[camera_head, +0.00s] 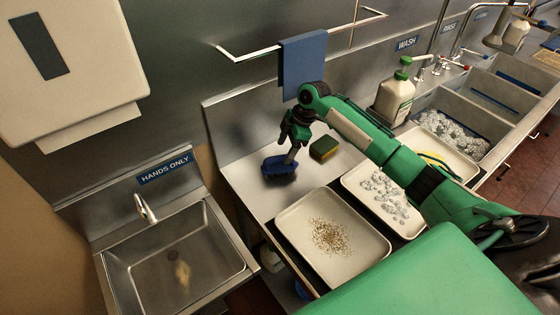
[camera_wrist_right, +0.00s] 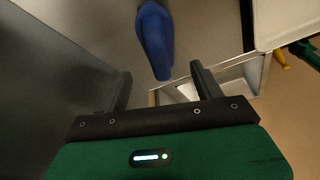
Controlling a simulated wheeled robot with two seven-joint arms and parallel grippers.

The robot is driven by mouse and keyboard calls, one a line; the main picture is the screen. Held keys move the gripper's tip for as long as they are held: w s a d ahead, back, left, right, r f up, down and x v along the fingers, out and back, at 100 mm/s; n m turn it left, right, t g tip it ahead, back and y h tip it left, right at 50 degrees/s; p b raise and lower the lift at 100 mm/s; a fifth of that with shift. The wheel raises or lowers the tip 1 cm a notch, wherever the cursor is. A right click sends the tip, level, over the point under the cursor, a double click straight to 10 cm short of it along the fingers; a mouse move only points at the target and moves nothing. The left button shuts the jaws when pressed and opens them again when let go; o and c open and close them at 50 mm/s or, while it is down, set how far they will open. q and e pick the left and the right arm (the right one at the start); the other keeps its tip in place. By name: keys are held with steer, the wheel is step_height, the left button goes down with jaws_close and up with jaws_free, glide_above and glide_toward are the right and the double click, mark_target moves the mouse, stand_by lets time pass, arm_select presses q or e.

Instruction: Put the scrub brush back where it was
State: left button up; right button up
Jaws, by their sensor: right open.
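The scrub brush (camera_head: 280,168), dark blue, is on the steel drainboard (camera_head: 245,190) near its left end, beside the sponge. My right gripper (camera_head: 291,150) is just above and beside it in the head view. In the right wrist view the blue brush (camera_wrist_right: 157,40) lies ahead of the fingers, with its near end pointing toward the gap. The right gripper (camera_wrist_right: 160,82) is open, its fingers well apart with nothing between them. Whether a fingertip touches the brush I cannot tell. My left gripper is not in view.
A yellow-green sponge (camera_head: 323,148) sits right of the brush. A tray with brown crumbs (camera_head: 285,225) and a tray with grey-white bits (camera_head: 355,185) lie in front. A white jug (camera_head: 393,98) stands behind my right arm. A blue cloth (camera_head: 303,62) hangs on the rail above.

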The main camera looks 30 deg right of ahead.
steer(key=b+v, duration=0.1)
steer(key=v, duration=0.4)
stand_by(0.4)
